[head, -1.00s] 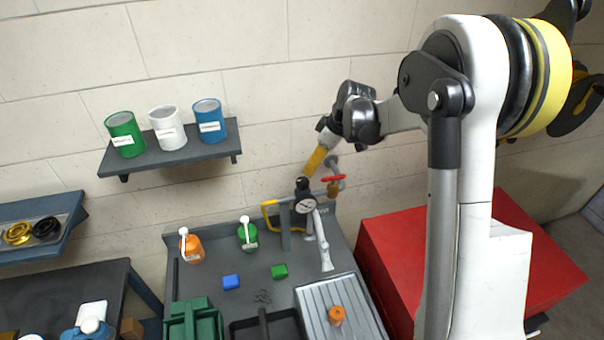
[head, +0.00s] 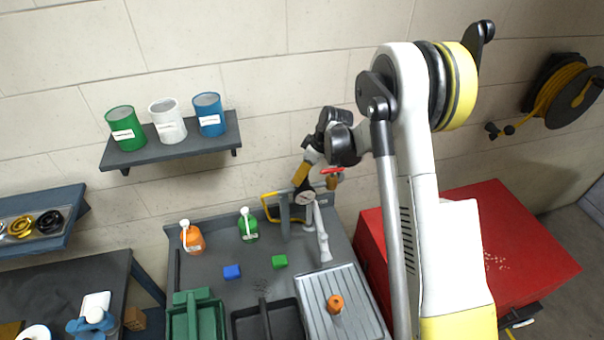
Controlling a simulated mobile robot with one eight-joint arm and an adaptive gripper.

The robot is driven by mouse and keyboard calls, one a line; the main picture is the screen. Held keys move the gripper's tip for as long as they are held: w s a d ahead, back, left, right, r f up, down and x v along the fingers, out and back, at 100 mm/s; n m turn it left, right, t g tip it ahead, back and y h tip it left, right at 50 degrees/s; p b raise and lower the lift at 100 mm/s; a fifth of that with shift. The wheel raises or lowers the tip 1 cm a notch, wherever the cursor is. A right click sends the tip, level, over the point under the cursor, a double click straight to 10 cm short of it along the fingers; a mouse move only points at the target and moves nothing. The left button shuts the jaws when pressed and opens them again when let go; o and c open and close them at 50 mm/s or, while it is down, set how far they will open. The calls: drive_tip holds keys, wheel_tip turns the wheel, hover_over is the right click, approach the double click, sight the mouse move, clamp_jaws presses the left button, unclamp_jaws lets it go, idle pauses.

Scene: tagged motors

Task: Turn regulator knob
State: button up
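The regulator, with a round white-faced gauge (head: 305,198), stands on pipework at the back of the grey bench. Its black knob (head: 299,183) sits just above the gauge and is partly hidden. My gripper (head: 300,176), with a yellow section, reaches down from the upper right to the knob. Its tip appears to meet the knob, but contact is not clear. The fingers are too small and covered to show whether they are open or shut.
A red valve handle (head: 332,170) is close on the right. A yellow pipe (head: 268,206) and a grey tap (head: 322,240) are nearby. Green (head: 248,225) and orange (head: 192,238) bottles stand left. A red cabinet (head: 520,235) is at right.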

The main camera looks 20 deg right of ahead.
drive_tip(key=c, duration=0.7)
drive_tip(key=shift+o, duration=0.2)
drive_tip(key=shift+f+m+b, duration=0.15)
drive_tip(key=shift+m+b, duration=0.15)
drive_tip(key=shift+b, duration=0.3)
drive_tip(key=shift+m+b, duration=0.3)
drive_tip(key=shift+b, duration=0.1)
drive_tip(key=shift+t+h, duration=0.3)
drive_tip(key=shift+r, duration=0.2)
drive_tip(key=o, duration=1.2)
drive_tip(key=shift+c, duration=0.2)
drive_tip(key=v, duration=1.2)
